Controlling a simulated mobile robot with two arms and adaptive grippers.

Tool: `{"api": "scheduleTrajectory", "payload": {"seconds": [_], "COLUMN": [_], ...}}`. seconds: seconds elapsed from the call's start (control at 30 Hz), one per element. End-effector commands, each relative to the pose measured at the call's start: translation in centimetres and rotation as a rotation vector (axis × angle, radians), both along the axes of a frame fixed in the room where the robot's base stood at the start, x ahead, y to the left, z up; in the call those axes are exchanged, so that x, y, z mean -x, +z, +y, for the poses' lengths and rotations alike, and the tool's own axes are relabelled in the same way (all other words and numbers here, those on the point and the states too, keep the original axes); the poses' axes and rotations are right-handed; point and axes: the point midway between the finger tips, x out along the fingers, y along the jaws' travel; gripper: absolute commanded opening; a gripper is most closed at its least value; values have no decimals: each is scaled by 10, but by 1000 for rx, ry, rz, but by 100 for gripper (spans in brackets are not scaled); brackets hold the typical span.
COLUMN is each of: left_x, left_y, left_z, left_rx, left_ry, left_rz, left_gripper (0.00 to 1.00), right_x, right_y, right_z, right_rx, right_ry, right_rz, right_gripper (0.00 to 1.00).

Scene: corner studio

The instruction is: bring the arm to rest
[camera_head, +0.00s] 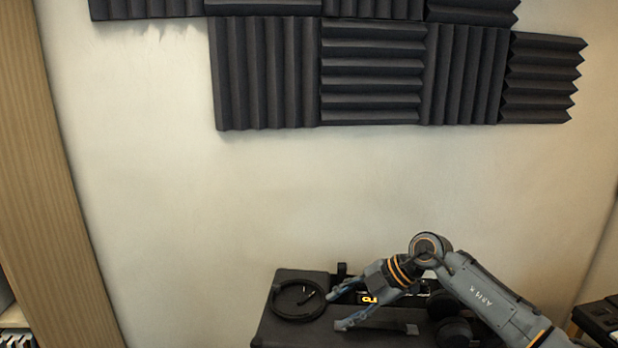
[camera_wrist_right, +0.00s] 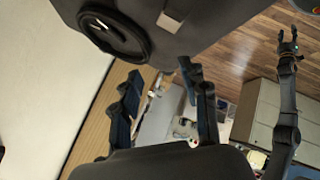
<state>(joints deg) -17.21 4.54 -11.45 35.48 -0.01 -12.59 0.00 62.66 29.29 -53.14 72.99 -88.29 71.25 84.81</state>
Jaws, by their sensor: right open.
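My right arm reaches in from the lower right in the head view. Its gripper (camera_head: 338,310) is open and empty, fingers pointing left over a dark speaker-like top (camera_head: 290,275). The same gripper (camera_wrist_right: 160,74) shows in the right wrist view with its two fingers apart and nothing between them. Another arm, likely my left, stands upright at the right of the wrist view; its gripper (camera_wrist_right: 288,40) is small and dark there. The left gripper does not show in the head view.
A black coiled cable (camera_head: 298,300) lies on the dark top, left of my fingers. A lit orange display (camera_head: 370,298) sits behind the gripper. Round black objects (camera_head: 455,331) are under the forearm. Foam panels (camera_head: 370,75) cover the upper wall; the wall below is bare.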

Motion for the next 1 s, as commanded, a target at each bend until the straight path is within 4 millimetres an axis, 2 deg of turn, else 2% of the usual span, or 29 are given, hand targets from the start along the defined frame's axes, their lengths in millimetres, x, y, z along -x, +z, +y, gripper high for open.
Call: {"api": "scheduleTrajectory", "payload": {"seconds": [0.03,0.1,0.2,0.23,0.3,0.37,0.43,0.5,0.57,0.63,0.77,0.87,0.9,1.0], "left_x": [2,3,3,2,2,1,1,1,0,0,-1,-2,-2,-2], "left_y": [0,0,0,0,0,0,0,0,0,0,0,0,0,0], "left_z": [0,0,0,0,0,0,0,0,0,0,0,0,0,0], "left_rx": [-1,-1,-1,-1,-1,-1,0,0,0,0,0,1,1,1], "left_ry": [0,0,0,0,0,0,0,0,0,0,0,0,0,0], "left_rz": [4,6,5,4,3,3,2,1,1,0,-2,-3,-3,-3], "left_gripper": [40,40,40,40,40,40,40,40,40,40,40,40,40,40], "right_x": [14,27,39,42,44,44,42,39,39,43,69,108,127,177], "right_y": [-1,14,45,54,73,86,92,89,78,55,-7,-62,-83,-124], "right_z": [37,76,108,113,113,105,85,58,32,-1,-58,-92,-102,-119], "right_rx": [-141,-346,-620,-695,-855,-970,-1072,-1139,-1165,-1156,-1036,-871,-794,-607], "right_ry": [37,45,-18,-53,-162,-281,-449,-638,-811,-1018,-1384,-1614,-1686,-1810], "right_rz": [-39,-112,-205,-228,-276,-305,-327,-332,-319,-286,-167,-32,27,173], "right_gripper": [44,44,44,44,44,44,44,44,44,44,44,44,44,44]}}
